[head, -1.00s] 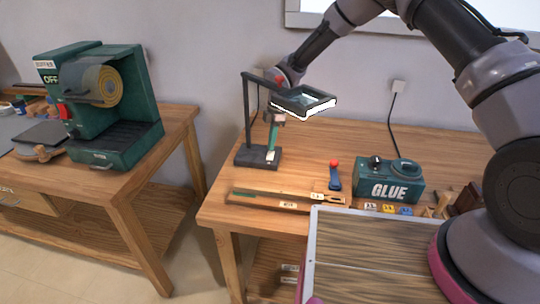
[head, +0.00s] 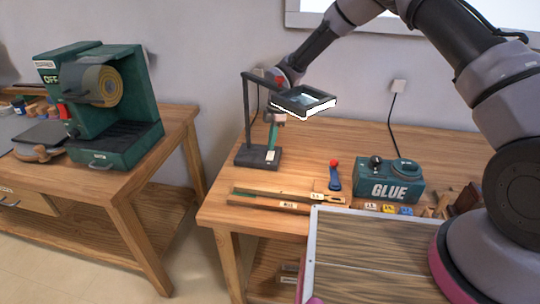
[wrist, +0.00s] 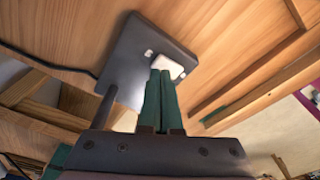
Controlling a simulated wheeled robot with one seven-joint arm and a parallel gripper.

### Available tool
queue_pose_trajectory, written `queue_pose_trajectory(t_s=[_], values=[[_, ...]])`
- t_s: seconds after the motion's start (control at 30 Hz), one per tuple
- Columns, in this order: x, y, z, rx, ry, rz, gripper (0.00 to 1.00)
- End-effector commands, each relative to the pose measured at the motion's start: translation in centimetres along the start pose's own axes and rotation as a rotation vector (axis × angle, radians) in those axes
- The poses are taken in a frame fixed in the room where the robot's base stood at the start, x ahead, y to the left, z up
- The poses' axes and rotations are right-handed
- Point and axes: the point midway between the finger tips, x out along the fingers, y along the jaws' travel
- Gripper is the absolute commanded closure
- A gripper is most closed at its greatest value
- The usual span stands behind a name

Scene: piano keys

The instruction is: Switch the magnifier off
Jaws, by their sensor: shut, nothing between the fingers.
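The magnifier (head: 248,110) stands on the back left of the right-hand workbench. It has a dark square base, an upright post and a framed lens head (head: 303,102) with a white lower rim. In the wrist view its grey base (wrist: 125,62) carries a white switch (wrist: 168,66). My gripper (head: 271,152) reaches down behind the lens head to the base. Its green fingers (wrist: 163,74) are together and empty, with their tips at the near edge of the switch. I cannot tell if they touch or press it. The lens head partly hides my wrist in the head view.
A blue tool with a red knob (head: 335,176), a green glue machine (head: 389,180) and a long wooden piece (head: 270,200) are on the workbench (head: 300,160). The magnifier's post is close beside my gripper.

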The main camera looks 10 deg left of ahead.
Motion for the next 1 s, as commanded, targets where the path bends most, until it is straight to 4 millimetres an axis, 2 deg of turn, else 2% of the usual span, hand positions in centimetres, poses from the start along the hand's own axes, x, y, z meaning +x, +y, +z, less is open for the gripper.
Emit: queue_pose_trajectory(t_s=[1.0], values=[[1.4,0.0,0.2,0.000,0.000,0.000,1.00]])
